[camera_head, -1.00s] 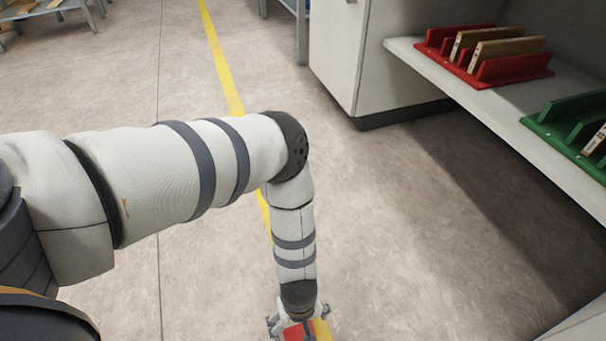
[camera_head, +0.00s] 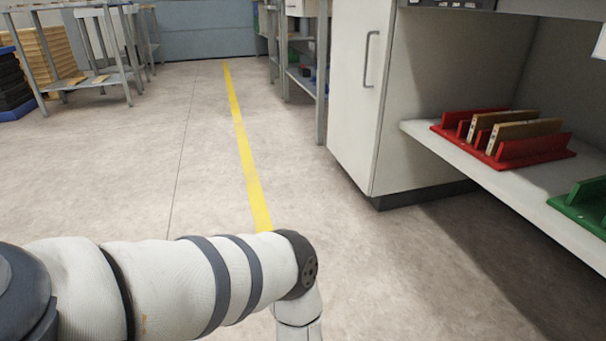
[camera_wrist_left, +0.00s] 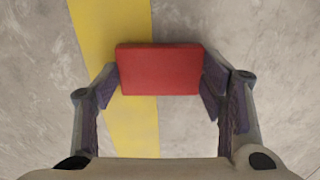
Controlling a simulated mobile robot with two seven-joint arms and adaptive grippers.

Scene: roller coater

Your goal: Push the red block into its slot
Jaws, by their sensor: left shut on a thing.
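A red block (camera_wrist_left: 160,70) shows in the left wrist view, held between the two fingers of my left gripper (camera_wrist_left: 161,78). The gripper is shut on it, above the floor. In the head view my left arm comes in from the left and bends down at the elbow; the gripper and block are below the picture's edge there. A red slotted rack (camera_head: 535,150) stands on the low shelf at the right, with two brown boards (camera_head: 525,130) upright in it. I cannot tell which slot is the block's. My right gripper is not in view.
The white shelf (camera_head: 465,166) runs along the right, with a green rack (camera_head: 585,203) at its near end. A white cabinet (camera_head: 350,110) stands beside it. Grey metal tables (camera_head: 105,75) are at the back left. The middle floor is clear, with a yellow line (camera_head: 243,150).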

